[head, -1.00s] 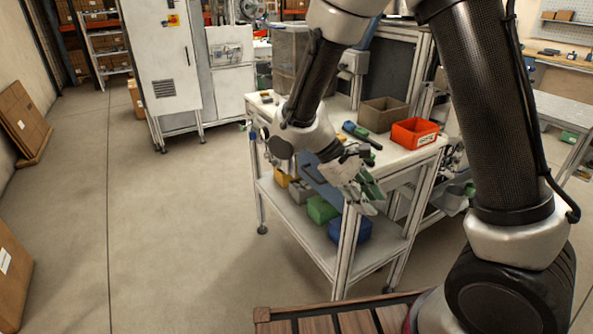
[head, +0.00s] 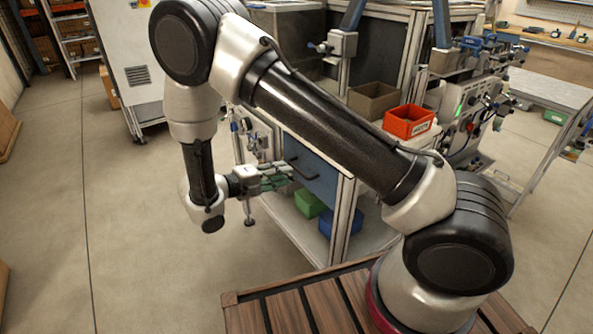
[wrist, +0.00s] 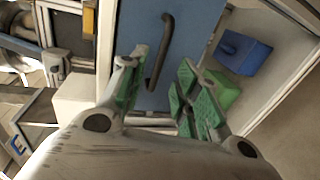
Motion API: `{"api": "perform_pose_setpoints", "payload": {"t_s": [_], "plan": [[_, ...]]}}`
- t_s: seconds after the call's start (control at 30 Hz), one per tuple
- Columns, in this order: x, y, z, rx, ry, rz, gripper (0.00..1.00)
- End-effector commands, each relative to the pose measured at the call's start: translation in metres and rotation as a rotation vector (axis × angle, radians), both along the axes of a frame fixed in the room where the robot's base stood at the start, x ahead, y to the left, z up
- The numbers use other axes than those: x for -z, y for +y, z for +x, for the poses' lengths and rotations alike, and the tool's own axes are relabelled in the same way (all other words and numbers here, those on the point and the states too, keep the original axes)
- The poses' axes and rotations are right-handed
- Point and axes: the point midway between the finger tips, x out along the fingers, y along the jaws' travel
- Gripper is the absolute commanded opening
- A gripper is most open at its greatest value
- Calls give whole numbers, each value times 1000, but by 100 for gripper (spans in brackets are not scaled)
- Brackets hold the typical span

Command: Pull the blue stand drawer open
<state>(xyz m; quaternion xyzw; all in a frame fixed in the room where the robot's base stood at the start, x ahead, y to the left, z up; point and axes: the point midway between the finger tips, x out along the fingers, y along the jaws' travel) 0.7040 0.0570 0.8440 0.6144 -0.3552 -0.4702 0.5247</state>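The blue stand drawer (head: 309,174) sits under the top of the white-framed stand, and its front looks closed in the head view. Its dark bar handle (head: 300,171) is on the front. In the wrist view the blue drawer front (wrist: 183,60) fills the upper middle, with the curved dark handle (wrist: 160,55) ahead of the fingers. My gripper (head: 280,178) is in front of the drawer, left of the handle. The handle's lower end appears close to the gap.
Green (head: 309,203) and blue (head: 340,222) bins stand on the lower shelf. A red-orange bin (head: 408,122) and a brown bin (head: 374,100) stand on top. My arm hides part of the stand. Floor to the left is clear.

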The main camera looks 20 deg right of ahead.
Motion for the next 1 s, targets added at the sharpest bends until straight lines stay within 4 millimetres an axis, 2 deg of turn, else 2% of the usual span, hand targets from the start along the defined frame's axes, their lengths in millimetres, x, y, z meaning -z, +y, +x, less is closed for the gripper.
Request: {"api": "perform_pose_setpoints", "payload": {"t_s": [0.2, 0.4, 0.73, 0.77, 0.9, 1.0], "plan": [[8, -36, 10, 5, 5, -2, 32], [13, -58, 18, 3, 5, 0, 32], [14, -63, 19, 2, 5, 1, 32], [14, -63, 19, 2, 5, 1, 28], [14, -63, 19, 2, 5, 1, 3], [14, -63, 19, 2, 5, 1, 0]]}}
